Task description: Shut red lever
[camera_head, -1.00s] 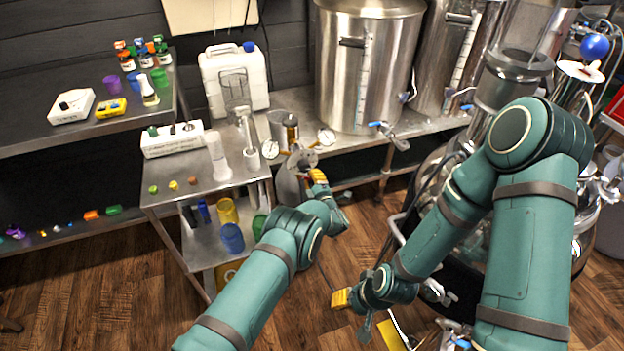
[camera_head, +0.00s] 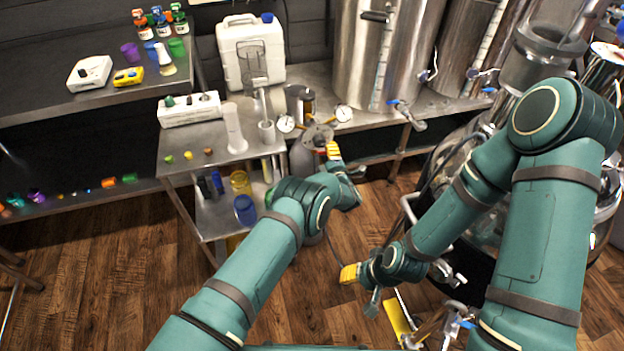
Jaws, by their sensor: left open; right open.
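No red lever can be made out in the head view. My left gripper (camera_head: 333,151), with yellow fingertips, is open beside a metal gas cylinder (camera_head: 303,160). The cylinder's top carries a regulator with two round white gauges (camera_head: 286,124). My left gripper overlaps part of the regulator, and I cannot tell whether they touch. My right gripper (camera_head: 350,273), also yellow-tipped, is open and lower down, over the wooden floor beside the dark base of the vessel on the right. Blue-handled taps (camera_head: 402,106) show on the steel tanks.
Steel tanks (camera_head: 385,50) line the back. Metal fittings (camera_head: 440,325) lie low at right.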

